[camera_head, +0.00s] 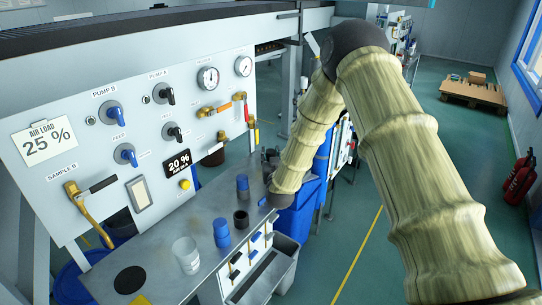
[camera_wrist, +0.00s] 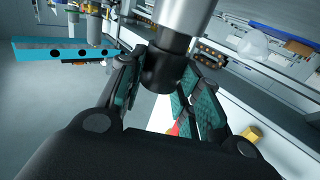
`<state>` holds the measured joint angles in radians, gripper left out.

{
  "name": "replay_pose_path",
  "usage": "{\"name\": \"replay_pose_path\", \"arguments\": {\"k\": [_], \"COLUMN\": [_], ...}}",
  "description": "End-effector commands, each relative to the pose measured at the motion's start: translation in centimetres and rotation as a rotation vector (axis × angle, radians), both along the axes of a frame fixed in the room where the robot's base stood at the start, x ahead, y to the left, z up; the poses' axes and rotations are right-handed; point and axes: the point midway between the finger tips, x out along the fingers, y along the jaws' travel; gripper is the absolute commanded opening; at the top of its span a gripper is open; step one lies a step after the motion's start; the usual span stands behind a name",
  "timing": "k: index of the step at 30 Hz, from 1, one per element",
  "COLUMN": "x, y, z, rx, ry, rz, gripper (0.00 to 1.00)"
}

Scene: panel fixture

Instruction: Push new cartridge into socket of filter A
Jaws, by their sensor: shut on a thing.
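My gripper (camera_wrist: 160,82) is in the wrist view, with teal-padded fingers closed on the sides of a dark short cylinder, which I take for the cartridge (camera_wrist: 160,73). A pale grey cylinder (camera_wrist: 187,14) lines up with its far end; it may be the socket of filter A. Whether the two are joined or only touching cannot be told. In the head view my arm covers the gripper and the held piece. No label for filter A is readable there.
The panel (camera_head: 70,140) carries valves, gauges and a sample lever (camera_head: 85,215).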

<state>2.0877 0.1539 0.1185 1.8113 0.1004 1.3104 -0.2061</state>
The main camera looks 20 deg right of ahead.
Motion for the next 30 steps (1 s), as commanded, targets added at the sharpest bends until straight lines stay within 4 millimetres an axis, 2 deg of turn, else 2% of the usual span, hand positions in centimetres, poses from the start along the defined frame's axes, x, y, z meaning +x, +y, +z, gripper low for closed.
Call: {"name": "replay_pose_path", "arguments": {"k": [16,17,18,30], "x": [0.0,0.0,-0.1,-0.2], "y": [0.0,0.0,0.0,0.0], "z": [-0.9,-0.9,-1.0,-1.3], "rx": [0.000,0.000,0.000,0.001], "ry": [0.001,0.002,0.002,0.007], "rz": [0.000,0.000,0.000,0.000], "gripper": [0.05,0.35,0.43,0.45]}}
